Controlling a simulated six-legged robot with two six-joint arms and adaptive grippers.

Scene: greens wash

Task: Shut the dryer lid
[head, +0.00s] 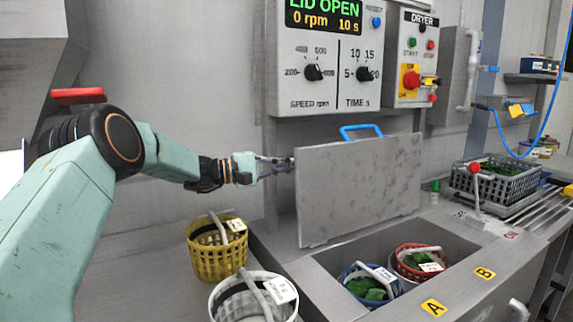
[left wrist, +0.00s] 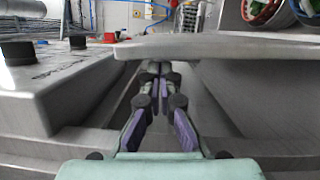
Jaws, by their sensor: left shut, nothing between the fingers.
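The dryer lid (head: 358,188) is a grey metal panel standing raised and open, with a blue handle (head: 361,130) at its top edge. My left gripper (head: 290,164) is shut and empty at the lid's left edge; I cannot tell whether it touches. In the left wrist view the closed fingers (left wrist: 154,72) point at the lid's edge (left wrist: 215,46), which crosses the picture as a pale slab. Below the open lid, the dryer well (head: 325,266) holds a blue basket (head: 352,295) and a red basket (head: 400,268) with greens. My right gripper is not in view.
The control panel (head: 330,40) above reads "LID OPEN", 0 rpm, 10 s. A yellow basket (head: 205,262) and a white basket (head: 228,314) stand left of the well. A grey crate (head: 520,186) of greens stands at right. Labels A (head: 434,307) and B (head: 485,273) mark the front rim.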

